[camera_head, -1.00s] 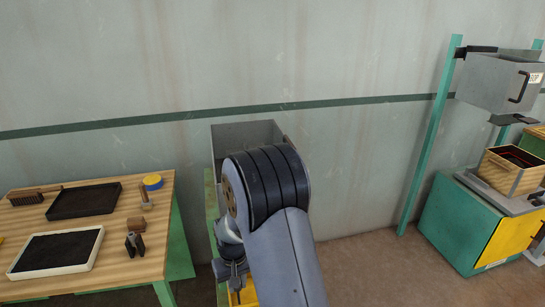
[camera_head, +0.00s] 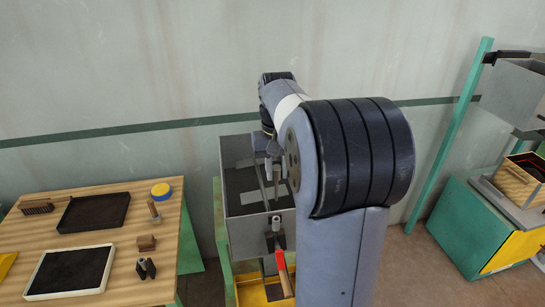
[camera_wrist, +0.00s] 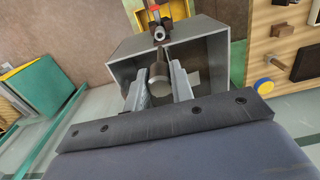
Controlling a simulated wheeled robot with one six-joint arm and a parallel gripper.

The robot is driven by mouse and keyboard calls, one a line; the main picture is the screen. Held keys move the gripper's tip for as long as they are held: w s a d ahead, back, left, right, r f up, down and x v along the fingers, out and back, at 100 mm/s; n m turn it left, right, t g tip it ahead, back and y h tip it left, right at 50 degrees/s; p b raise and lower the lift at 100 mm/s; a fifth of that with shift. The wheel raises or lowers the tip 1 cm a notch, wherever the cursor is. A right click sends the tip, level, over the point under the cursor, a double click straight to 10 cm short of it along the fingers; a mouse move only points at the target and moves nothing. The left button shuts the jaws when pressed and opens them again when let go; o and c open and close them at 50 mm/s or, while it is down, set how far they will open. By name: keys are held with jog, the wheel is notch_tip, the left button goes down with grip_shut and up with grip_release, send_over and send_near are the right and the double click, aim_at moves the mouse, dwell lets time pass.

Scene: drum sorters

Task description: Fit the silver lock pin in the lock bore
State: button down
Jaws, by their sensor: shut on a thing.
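My gripper (camera_head: 274,172) points down over the open top of the grey metal box. In the wrist view my gripper (camera_wrist: 159,88) has its two fingers shut on a short round silver-grey piece, which looks like the silver lock pin (camera_wrist: 159,73). A small silver tube in a dark bracket, seemingly the lock bore (camera_head: 275,224), sits on the front wall of the box. It also shows at the top of the wrist view (camera_wrist: 159,34). The held pin is apart from it, farther back.
The grey box (camera_head: 262,240) stands on a green frame, with a red-handled lever (camera_head: 282,266) and yellow tray below its front. A wooden table (camera_head: 115,226) with trays and small parts is at the left. A green cabinet (camera_head: 465,225) stands at the right.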

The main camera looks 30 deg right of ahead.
jog(key=shift+f, duration=0.1)
dwell(0.3)
jog(key=shift+f+b, duration=1.9)
jog(key=shift+f, duration=0.95)
jog(key=shift+p, duration=0.65)
notch_tip(320, 180, down, 9)
jog(key=b, duration=0.5)
jog(key=shift+b, duration=0.35)
dwell(2.2)
jog(key=c, duration=1.1)
grip_release()
jog(key=shift+c, duration=0.2)
